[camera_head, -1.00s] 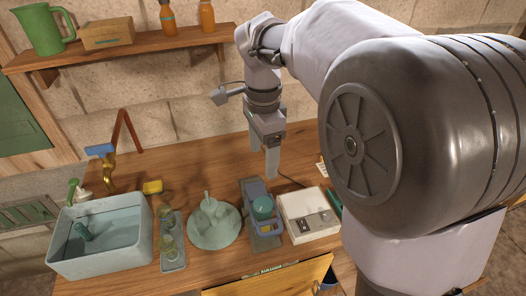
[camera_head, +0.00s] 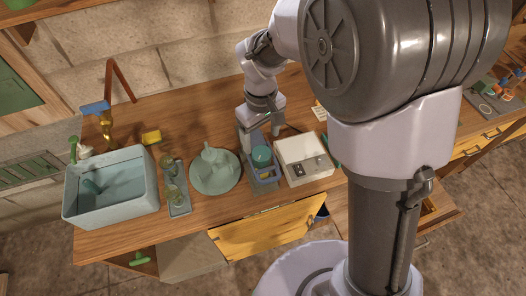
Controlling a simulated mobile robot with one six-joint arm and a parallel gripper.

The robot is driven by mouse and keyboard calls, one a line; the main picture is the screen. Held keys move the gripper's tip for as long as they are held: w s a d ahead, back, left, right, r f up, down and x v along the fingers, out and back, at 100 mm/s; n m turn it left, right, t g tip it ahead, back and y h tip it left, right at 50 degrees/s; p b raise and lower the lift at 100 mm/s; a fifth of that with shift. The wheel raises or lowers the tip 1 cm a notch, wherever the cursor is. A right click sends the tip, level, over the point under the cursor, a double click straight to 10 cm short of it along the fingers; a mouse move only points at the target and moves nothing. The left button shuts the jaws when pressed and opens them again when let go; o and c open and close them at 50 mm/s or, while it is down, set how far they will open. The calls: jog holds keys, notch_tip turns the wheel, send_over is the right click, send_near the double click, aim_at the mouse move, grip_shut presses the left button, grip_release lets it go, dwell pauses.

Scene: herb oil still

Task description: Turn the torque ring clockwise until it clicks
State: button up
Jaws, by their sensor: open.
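A blue-grey holder (camera_head: 266,181) stands on the workbench with a round teal piece (camera_head: 261,155) in it. I cannot make out at this size which part is the torque ring. My gripper (camera_head: 262,138) points down just behind and above the teal piece. Its two fingers are apart, one at the left and one at the right, with nothing seen between them. The left finger partly overlaps the holder's back in the picture, and I cannot tell whether it touches.
A white box (camera_head: 304,168) stands close right of the holder. A teal plate (camera_head: 230,181) with pieces on it is to the left, then a narrow tray (camera_head: 179,204) with small glasses and a water basin (camera_head: 151,184). A yellow drawer (camera_head: 263,237) stands out below the bench's front edge.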

aim_at(262, 153)
notch_tip(262, 153, down, 7)
jog(key=shift+b, duration=0.6)
